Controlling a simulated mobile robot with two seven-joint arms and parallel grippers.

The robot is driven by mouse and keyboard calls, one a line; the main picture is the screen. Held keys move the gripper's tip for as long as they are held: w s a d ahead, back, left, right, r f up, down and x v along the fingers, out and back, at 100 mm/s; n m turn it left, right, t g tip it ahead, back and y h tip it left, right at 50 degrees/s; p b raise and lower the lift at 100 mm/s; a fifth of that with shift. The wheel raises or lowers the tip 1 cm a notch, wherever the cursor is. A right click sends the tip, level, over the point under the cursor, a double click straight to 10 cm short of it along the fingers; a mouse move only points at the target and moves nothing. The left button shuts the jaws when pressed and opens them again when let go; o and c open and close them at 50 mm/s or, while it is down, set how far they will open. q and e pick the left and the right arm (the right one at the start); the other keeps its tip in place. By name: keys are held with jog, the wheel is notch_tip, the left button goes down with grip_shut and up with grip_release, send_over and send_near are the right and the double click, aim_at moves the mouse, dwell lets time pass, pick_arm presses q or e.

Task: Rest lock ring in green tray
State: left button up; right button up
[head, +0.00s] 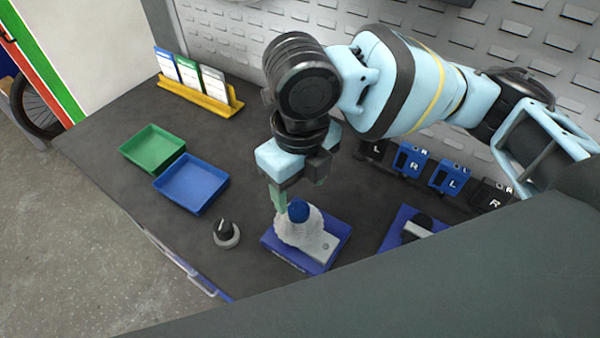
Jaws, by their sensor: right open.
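The green tray (152,148) lies at the left of the dark bench and looks empty. My right gripper (297,194) is open, pointing down, just above and behind a blue-topped, pale rough-surfaced part (299,228). That part stands on a blue base (285,252) beside a light grey block (322,246). One greenish finger comes down close to the left of the blue top; I cannot tell whether it touches. I cannot make out a lock ring for certain. My left gripper is not in view.
A blue tray (191,185) sits right beside the green one. A black knob on a grey disc (226,234) stands near the front edge. A yellow card rack (200,96) is at the back; blue and black lettered holders (449,176) are at right.

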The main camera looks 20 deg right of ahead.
aim_at(300, 210)
notch_tip(300, 210, down, 5)
jog(key=shift+d, duration=0.1)
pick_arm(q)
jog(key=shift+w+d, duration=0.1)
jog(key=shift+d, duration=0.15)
pick_arm(e)
jog(key=shift+w+f, duration=0.1)
jog(key=shift+f, duration=0.75)
grip_shut()
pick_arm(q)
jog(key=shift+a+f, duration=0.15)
pick_arm(e)
jog(key=shift+r, duration=0.15)
